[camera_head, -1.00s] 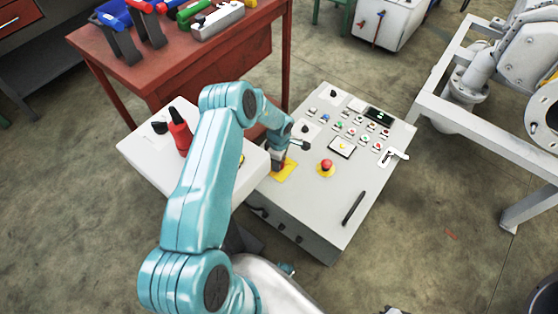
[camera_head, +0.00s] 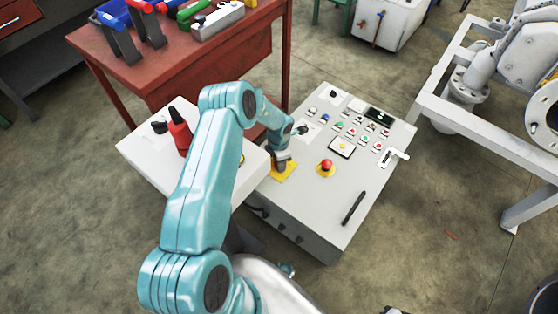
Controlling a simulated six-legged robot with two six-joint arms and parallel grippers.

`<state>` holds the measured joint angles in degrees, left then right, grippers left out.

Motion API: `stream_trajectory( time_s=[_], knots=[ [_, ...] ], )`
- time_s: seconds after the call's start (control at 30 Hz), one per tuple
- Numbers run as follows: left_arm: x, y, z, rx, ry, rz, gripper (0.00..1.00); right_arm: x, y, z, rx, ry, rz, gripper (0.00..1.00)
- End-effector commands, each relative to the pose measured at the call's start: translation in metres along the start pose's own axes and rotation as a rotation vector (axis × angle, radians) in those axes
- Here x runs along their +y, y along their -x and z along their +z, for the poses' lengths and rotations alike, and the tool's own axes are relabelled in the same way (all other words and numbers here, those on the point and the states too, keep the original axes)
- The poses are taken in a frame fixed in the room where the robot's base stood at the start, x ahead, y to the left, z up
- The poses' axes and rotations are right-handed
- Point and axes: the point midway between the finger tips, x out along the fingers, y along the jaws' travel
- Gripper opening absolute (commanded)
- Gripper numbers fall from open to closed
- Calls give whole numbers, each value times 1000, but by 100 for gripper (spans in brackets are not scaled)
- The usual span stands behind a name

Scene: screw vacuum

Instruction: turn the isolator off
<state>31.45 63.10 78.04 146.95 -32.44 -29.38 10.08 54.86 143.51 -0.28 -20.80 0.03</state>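A yellow plate (camera_head: 285,174), which looks like the isolator's base, lies on the sloping grey control panel (camera_head: 320,215), near its left edge. My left gripper (camera_head: 282,166) points down at this plate from above and hides most of what is mounted there. I cannot tell whether its fingers are open, shut or touching a handle. The position of any handle there is hidden. My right gripper is not in view.
A red mushroom button (camera_head: 326,165) on yellow stands right of the gripper. Beyond are several small buttons, a display (camera_head: 380,115) and a white lever (camera_head: 396,156). A black bar handle (camera_head: 353,208) is near the front. A white box (camera_head: 140,140) carries a red lever (camera_head: 179,131).

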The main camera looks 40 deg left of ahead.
Motion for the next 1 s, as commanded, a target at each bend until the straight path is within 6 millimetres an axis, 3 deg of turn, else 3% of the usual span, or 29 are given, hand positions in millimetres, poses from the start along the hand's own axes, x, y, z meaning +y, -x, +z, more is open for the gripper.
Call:
stream_trajectory(
  time_s=[0.6,0.63,0.7,1.0],
  knots=[
    [-1,0,-1,2,43,-2,14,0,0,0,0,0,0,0],
    [-1,0,-1,2,43,-2,47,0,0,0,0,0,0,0],
    [-1,0,-1,2,42,-2,69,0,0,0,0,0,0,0],
    [0,1,0,1,41,-1,69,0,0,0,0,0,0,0]
  ],
)
